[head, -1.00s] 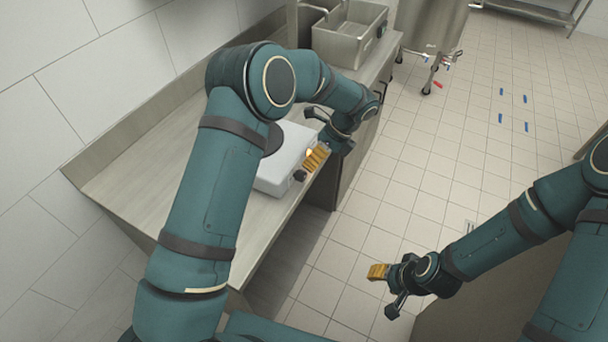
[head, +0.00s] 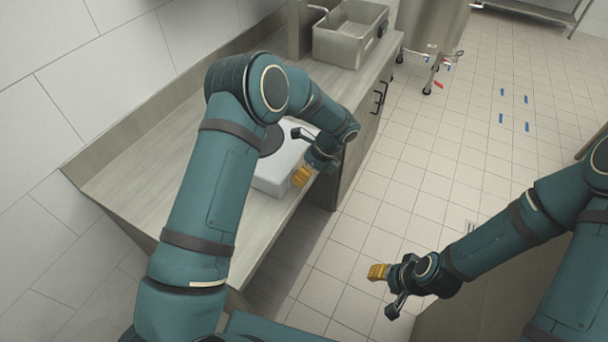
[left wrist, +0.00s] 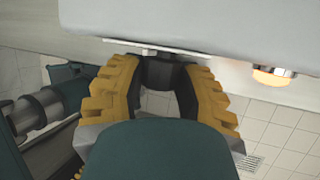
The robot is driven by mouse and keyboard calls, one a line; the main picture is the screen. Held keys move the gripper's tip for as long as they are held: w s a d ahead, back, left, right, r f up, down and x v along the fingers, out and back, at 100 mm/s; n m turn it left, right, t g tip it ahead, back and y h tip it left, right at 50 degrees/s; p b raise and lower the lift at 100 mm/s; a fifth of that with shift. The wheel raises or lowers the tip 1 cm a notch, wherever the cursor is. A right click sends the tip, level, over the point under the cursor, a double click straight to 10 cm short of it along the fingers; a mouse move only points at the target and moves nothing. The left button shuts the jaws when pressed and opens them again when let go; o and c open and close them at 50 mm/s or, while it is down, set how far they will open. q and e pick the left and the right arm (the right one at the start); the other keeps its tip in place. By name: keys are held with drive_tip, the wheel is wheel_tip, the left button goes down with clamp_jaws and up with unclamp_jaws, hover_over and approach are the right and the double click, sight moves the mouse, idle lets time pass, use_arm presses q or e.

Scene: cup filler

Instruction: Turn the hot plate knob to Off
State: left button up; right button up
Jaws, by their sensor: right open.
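The hot plate (head: 274,180) is a pale box with a dark round top, on the counter. Its black knob (left wrist: 158,72) shows in the left wrist view on the underside of the picture's pale front, between my left gripper's yellow fingers. My left gripper (head: 302,176) is at the hot plate's front and hides the knob in the head view. Its fingertips (left wrist: 162,75) flank the knob closely; I cannot tell whether both press on it. An amber light (left wrist: 273,76) shows right of the knob. My right gripper (head: 378,272) is open and empty, above the floor.
A metal basin unit (head: 350,35) stands farther along the counter (head: 115,185). A steel tank (head: 430,25) on legs stands beyond on the floor. Black cabinet handles (head: 380,96) project from the counter front. The tiled floor between my arms is open.

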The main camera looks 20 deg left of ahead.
use_arm(q)
clamp_jaws()
use_arm(e)
drive_tip(key=shift+f, duration=0.1)
use_arm(q)
drive_tip(key=shift+s+f+t+b, duration=0.1)
drive_tip(key=shift+t+b, duration=0.6)
drive_tip(key=shift+b, duration=0.1)
drive_tip(key=n+t+h+b, duration=0.1)
drive_tip(key=t+b, duration=0.3)
drive_tip(key=b, duration=0.5)
drive_tip(key=shift+s+f+t, duration=0.1)
drive_tip(key=shift+t, duration=0.2)
drive_tip(key=shift+t+b, duration=0.3)
drive_tip(key=shift+b, duration=0.5)
use_arm(e)
wheel_tip(320, 180, down, 12)
drive_tip(key=s, duration=0.1)
drive_tip(key=shift+s+a+g, duration=0.2)
drive_tip(key=shift+s+g, duration=0.1)
use_arm(q)
drive_tip(key=o, duration=0.9)
unclamp_jaws()
drive_tip(key=shift+o, duration=0.2)
drive_tip(key=shift+r, duration=0.2)
